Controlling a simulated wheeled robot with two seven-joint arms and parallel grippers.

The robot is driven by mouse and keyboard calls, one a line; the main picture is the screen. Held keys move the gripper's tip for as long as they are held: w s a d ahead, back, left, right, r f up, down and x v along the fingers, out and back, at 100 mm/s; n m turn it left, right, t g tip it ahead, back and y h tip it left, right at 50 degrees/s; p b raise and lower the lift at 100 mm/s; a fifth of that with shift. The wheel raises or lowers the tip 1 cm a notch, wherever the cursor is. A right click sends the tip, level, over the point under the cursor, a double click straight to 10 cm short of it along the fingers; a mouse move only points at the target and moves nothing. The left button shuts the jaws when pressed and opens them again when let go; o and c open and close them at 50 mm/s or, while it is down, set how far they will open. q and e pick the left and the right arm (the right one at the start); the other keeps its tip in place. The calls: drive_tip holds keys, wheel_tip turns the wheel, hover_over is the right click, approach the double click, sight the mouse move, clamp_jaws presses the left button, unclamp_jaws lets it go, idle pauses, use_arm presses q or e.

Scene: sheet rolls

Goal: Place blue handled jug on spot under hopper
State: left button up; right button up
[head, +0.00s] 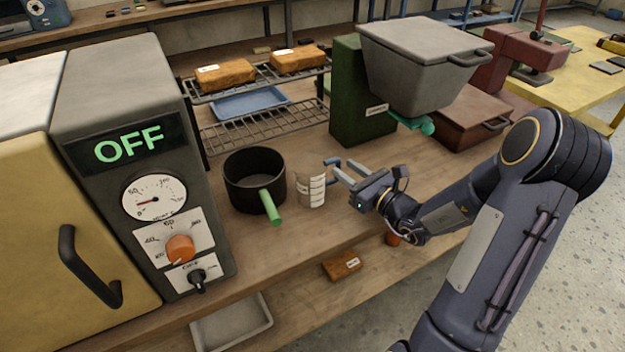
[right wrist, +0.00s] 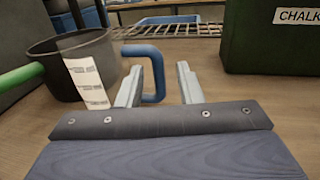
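The jug (head: 311,186) is a pale measuring cup with dark markings and a blue handle (head: 333,161). It stands upright on the bench; in the right wrist view its wall (right wrist: 85,80) and blue handle (right wrist: 152,52) show at left. My right gripper (head: 347,173) is open beside the jug. The handle's outer bar shows between its two fingers (right wrist: 160,84), without a visible grip. The grey hopper (head: 420,75) sits on a green stand (head: 357,110), with a teal outlet (head: 418,123) below. I cannot make out a marked spot under it. My left gripper is out of view.
A black pot (head: 253,170) with a green handle stands close left of the jug. A wire rack (head: 265,124) with brown blocks is behind. A grey control box (head: 125,70) reading OFF is at left. Bare bench lies between jug and green stand.

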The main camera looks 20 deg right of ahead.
sight(340, 166)
drive_tip(key=x, duration=0.3)
drive_tip(key=shift+w+a, duration=0.15)
drive_tip(key=shift+r, duration=0.1)
clamp_jaws()
drive_tip(key=shift+r, duration=0.65)
drive_tip(key=s+a+r+p, duration=0.1)
drive_tip(key=s+a+r, duration=0.6)
drive_tip(key=s+r, duration=0.4)
drive_tip(key=shift+s+r+p, duration=0.3)
drive_tip(key=shift+s+p, duration=0.05)
drive_tip(key=shift+s, duration=0.2)
